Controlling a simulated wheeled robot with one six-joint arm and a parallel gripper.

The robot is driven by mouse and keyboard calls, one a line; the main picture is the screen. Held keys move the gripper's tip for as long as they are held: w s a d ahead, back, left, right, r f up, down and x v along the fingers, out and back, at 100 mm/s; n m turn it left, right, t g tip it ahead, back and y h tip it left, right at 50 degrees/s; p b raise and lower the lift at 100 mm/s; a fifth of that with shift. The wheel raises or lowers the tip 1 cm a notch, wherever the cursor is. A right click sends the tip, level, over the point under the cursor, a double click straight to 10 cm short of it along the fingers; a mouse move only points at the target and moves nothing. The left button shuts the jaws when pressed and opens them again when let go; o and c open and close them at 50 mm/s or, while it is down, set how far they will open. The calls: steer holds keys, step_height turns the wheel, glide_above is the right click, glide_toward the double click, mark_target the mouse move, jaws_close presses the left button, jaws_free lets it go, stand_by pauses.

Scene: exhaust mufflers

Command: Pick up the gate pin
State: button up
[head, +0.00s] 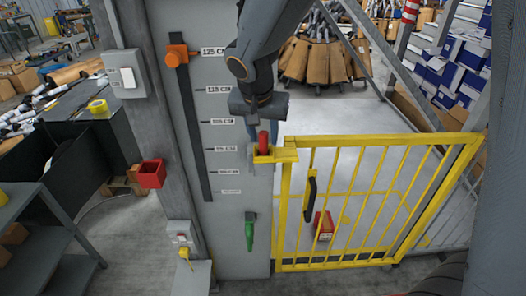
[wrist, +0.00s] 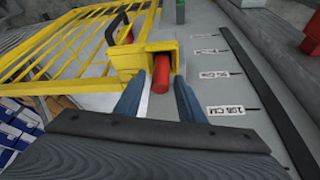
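The gate pin is a red cylinder (head: 264,138) at the yellow latch bracket (head: 276,155) on the gate's upper left corner. In the wrist view the red pin (wrist: 161,73) stands out of the yellow bracket (wrist: 128,60) toward my gripper. My gripper (wrist: 156,92) is open, with one blue-grey finger on each side of the pin. Whether the fingers touch it cannot be told. In the head view my gripper (head: 263,115) is right above the pin, and its fingers are hardly visible.
The yellow barred gate (head: 370,195) with a black handle (head: 310,195) spans the right. A grey post with height labels (head: 222,149) stands behind the bracket. A red box (head: 151,174) and a green handle (head: 250,231) are on the left structure and post. A red object (head: 323,225) shows behind the bars.

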jaws_close()
